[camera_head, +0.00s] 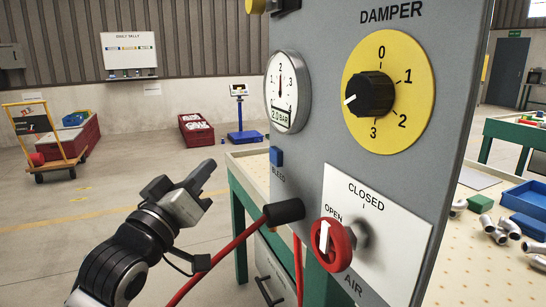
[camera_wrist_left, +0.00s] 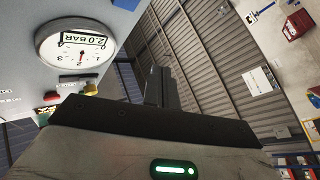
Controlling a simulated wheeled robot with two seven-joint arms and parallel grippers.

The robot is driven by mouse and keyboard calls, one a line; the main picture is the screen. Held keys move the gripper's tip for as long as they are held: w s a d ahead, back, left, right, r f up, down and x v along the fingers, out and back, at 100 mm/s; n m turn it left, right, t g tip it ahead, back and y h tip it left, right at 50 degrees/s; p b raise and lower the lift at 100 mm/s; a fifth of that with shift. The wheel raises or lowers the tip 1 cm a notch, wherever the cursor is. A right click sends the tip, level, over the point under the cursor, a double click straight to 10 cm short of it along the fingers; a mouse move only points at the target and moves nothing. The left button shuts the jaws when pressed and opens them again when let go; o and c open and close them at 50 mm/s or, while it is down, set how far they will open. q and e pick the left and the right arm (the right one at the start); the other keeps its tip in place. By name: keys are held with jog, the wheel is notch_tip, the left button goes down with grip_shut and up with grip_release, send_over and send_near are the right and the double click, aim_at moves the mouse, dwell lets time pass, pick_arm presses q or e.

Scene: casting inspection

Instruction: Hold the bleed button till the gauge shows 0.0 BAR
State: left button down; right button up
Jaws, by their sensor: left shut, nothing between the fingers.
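The blue bleed button (camera_head: 276,156) sits on the left edge of the grey panel, above the word BLEED. The round gauge (camera_head: 287,92) is above it and reads 2.0 BAR; it also shows upside down in the left wrist view (camera_wrist_left: 74,50). My left gripper (camera_head: 208,180) is shut and empty, left of the panel and a little lower than the button. A clear gap separates its fingertips from the button. In the left wrist view, dark finger parts (camera_wrist_left: 155,87) show beside the gauge. My right gripper is not in view.
The red air valve handle (camera_head: 332,244) has its white mark up toward OPEN. A red hose with a black end (camera_head: 284,211) sticks out below the button. The yellow damper dial (camera_head: 407,72) is at the upper right. The floor at left is free near the arm.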

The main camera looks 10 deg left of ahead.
aim_at(270, 152)
pick_arm(q)
jog(key=shift+w+d, duration=0.1)
jog(key=w+d, duration=0.4)
jog(key=d, duration=0.3)
jog(key=shift+w, duration=0.4)
jog(key=shift+d, duration=0.15)
dwell(1.6)
jog(key=shift+w+d, duration=0.25)
jog(key=shift+d, duration=0.05)
jog(key=shift+w+d, duration=0.2)
jog(key=shift+d, duration=0.1)
dwell(4.4)
